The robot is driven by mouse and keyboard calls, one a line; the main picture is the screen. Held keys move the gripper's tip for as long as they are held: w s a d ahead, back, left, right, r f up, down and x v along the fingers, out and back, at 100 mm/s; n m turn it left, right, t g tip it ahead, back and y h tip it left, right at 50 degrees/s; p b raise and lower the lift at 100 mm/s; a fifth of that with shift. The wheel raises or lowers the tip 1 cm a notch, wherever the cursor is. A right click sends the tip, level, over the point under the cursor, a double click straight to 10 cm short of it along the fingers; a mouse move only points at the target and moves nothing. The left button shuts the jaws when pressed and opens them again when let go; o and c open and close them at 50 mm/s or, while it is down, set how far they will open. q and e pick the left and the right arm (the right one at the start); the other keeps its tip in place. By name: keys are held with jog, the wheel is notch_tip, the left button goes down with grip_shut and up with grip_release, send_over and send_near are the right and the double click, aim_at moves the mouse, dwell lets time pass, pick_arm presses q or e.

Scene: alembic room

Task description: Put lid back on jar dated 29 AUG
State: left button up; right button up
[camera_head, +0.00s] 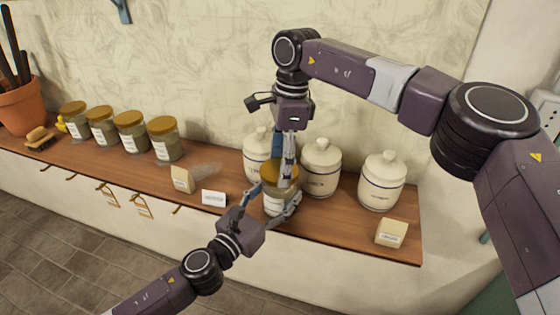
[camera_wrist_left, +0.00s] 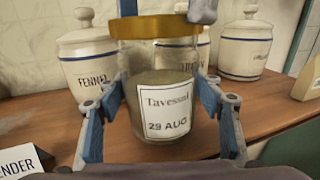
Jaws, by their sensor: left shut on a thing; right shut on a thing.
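The glass jar (camera_wrist_left: 160,75) labelled "Tavessul 29 AUG" stands upright in the left wrist view. In the head view the jar (camera_head: 271,207) is near the front of the wooden shelf. My left gripper (camera_wrist_left: 162,115) is shut on the jar body, one blue-padded finger on each side. The gold lid (camera_wrist_left: 150,27) is at the jar's mouth and looks level; I cannot tell whether it is fully seated. My right gripper (camera_head: 284,168) comes down from above and is shut on the lid. A grey fingertip shows beside the lid in the left wrist view. The right fingers partly hide the lid in the head view.
White canisters (camera_head: 381,181) stand close behind and right of the jar. A small white name card (camera_head: 214,198) and cream blocks (camera_head: 182,179) (camera_head: 391,233) are on the shelf (camera_head: 340,230).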

jog(key=shift+f, duration=0.3)
